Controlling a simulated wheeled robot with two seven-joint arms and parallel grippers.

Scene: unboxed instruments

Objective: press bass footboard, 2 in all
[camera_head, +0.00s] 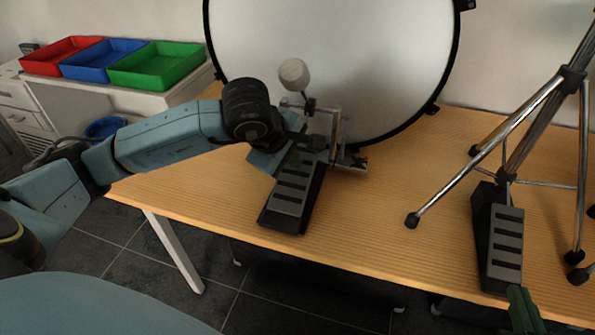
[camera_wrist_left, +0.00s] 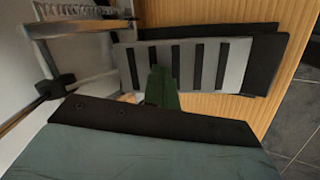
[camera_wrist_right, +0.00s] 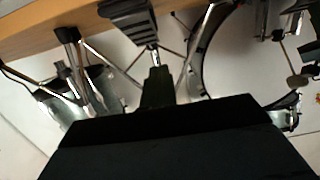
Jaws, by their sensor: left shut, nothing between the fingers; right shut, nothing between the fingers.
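The bass drum (camera_head: 330,60) stands at the back of the table, with its pedal in front. The bass footboard (camera_head: 293,188) is a grey plate with dark slots on a black base. It also shows in the left wrist view (camera_wrist_left: 228,62). The round beater (camera_head: 294,75) stands up on its rod before the drum head. My left gripper (camera_wrist_left: 162,82) is shut and empty over the upper part of the footboard; I cannot tell whether it touches. In the head view my left wrist hides its tips. My right gripper (camera_head: 524,305) is shut and empty at the lower right.
A second pedal (camera_head: 500,240) sits under the chrome stand (camera_head: 535,110) on the right, close to my right gripper. Red (camera_head: 62,57), blue (camera_head: 103,58) and green (camera_head: 157,66) trays stand on a white cabinet at the left. The table (camera_head: 380,230) is bare between the two pedals.

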